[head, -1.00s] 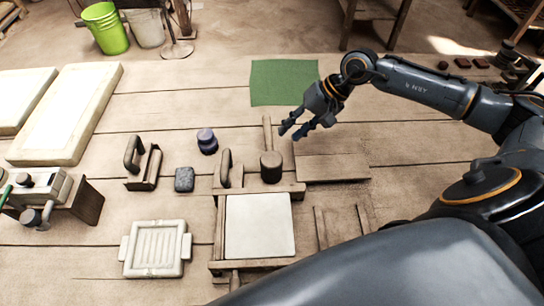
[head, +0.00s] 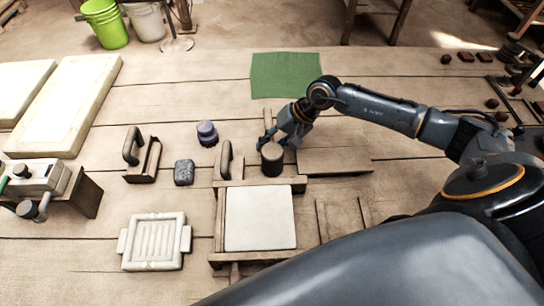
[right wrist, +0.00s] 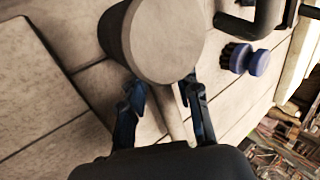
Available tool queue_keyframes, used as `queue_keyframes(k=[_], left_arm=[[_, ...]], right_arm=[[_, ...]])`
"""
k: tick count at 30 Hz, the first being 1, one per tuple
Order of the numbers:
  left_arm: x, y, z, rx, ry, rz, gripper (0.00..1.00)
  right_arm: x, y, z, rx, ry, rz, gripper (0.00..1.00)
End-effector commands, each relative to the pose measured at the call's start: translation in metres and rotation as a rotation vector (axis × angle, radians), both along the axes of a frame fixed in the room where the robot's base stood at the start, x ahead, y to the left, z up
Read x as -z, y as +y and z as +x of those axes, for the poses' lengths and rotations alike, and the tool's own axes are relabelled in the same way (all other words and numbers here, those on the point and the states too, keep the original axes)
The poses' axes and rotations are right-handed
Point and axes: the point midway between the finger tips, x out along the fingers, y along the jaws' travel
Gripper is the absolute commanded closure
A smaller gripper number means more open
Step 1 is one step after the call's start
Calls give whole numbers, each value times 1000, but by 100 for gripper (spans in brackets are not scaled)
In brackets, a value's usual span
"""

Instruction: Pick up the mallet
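The mallet has a dark cylindrical head (head: 271,161) at the far edge of the wooden tile frame, with its handle pointing away toward the green mat. My right gripper (head: 279,137) is at the handle, just behind the head. In the right wrist view the round grey face of the mallet head (right wrist: 166,40) fills the top middle, and the handle (right wrist: 173,118) runs between my right gripper's fingers (right wrist: 163,112). The fingers are apart, with a gap beside the handle. My left gripper is out of view.
The wooden frame (head: 221,220) holds a pale slab (head: 260,218). Left of it are a ribbed white mould (head: 155,242), a dark block (head: 184,172), a purple-topped brush (head: 207,133) and a handled tool (head: 142,160). A green mat (head: 285,75) lies behind.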

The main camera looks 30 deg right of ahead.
Motion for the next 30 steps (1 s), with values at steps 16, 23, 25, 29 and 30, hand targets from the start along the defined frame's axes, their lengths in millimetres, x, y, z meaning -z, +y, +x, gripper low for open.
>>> queue_keyframes(k=[16, 23, 25, 29, 30], left_arm=[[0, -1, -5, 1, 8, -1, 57], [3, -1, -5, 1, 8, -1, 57], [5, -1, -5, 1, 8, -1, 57], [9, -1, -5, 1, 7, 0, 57], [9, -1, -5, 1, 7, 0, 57]], right_arm=[[-2, 0, 1, 1, -2, 1, 100], [-20, -1, 2, 1, -6, 1, 100], [-33, -1, 2, 0, -7, 0, 100], [-60, 0, 2, -1, -7, 1, 100], [-67, -1, 2, 0, -7, 1, 100]])
